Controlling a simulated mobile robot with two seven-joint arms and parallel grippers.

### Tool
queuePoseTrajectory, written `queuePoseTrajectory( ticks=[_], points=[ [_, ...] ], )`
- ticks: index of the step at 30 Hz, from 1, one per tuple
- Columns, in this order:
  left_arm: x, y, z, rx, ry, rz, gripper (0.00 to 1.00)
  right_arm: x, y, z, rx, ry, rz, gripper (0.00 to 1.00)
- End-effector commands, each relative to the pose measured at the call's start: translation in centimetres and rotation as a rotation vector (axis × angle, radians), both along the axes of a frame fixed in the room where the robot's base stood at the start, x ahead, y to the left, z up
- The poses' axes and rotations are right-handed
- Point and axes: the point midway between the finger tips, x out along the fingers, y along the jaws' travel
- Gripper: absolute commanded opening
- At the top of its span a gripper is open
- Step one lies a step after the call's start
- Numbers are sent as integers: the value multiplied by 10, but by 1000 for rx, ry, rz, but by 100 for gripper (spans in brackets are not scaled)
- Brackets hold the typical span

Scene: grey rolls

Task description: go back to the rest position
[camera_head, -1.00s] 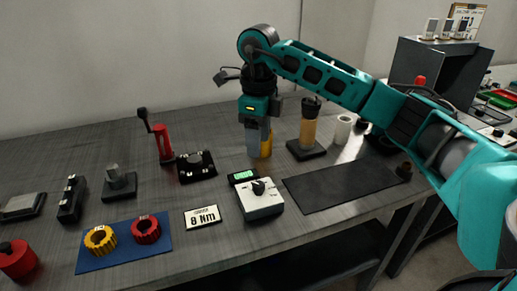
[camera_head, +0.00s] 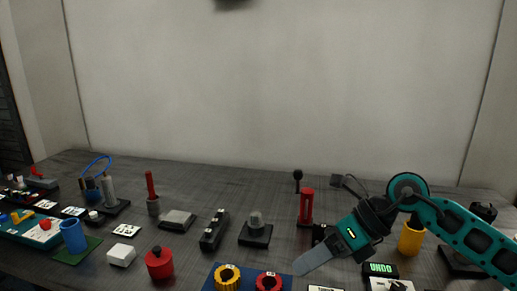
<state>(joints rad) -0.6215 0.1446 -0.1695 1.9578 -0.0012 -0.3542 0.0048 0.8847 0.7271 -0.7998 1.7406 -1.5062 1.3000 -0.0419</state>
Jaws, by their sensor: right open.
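My right arm comes in from the lower right. Its teal wrist is tilted, and the pale grey fingers of my right gripper (camera_head: 299,267) point down and left, above the front middle of the table. The fingers overlap in this view, and nothing shows between them; the gripper is open. It appears just right of the blue mat (camera_head: 213,284) with a yellow ring (camera_head: 228,277) and a red ring (camera_head: 268,282). My left gripper is not in view.
The grey table (camera_head: 330,178) carries a red lever stand (camera_head: 306,205), a yellow cylinder (camera_head: 412,238), a display reading "UNDO" (camera_head: 380,269), a red knobbed pot (camera_head: 159,263), a white box (camera_head: 121,255) and a blue cup (camera_head: 73,236). A plain wall stands behind. The air above the table is mostly free.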

Motion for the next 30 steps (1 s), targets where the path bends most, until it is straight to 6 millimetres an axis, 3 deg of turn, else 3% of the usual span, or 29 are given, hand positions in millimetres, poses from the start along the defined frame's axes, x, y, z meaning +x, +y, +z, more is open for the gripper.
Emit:
queuePoseTrajectory(
  ticks=[1,3,7,11,16,20,23,26,30],
  points=[
    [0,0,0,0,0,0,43,-10,28,6,145,15,-6,58],
    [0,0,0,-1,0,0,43,-18,57,23,346,38,-39,58],
    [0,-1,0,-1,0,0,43,-27,89,62,706,109,-154,58],
    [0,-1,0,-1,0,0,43,-23,91,97,1038,218,-334,58],
    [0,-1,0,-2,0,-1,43,-4,56,114,1407,402,-666,58],
    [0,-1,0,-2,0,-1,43,10,13,95,1617,566,-984,58],
    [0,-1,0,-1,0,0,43,12,-21,63,1728,702,-1262,58],
    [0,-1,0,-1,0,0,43,3,-53,18,1783,843,-1567,58],
    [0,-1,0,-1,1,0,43,-33,-86,-53,1756,1045,-2016,58]
  ],
)
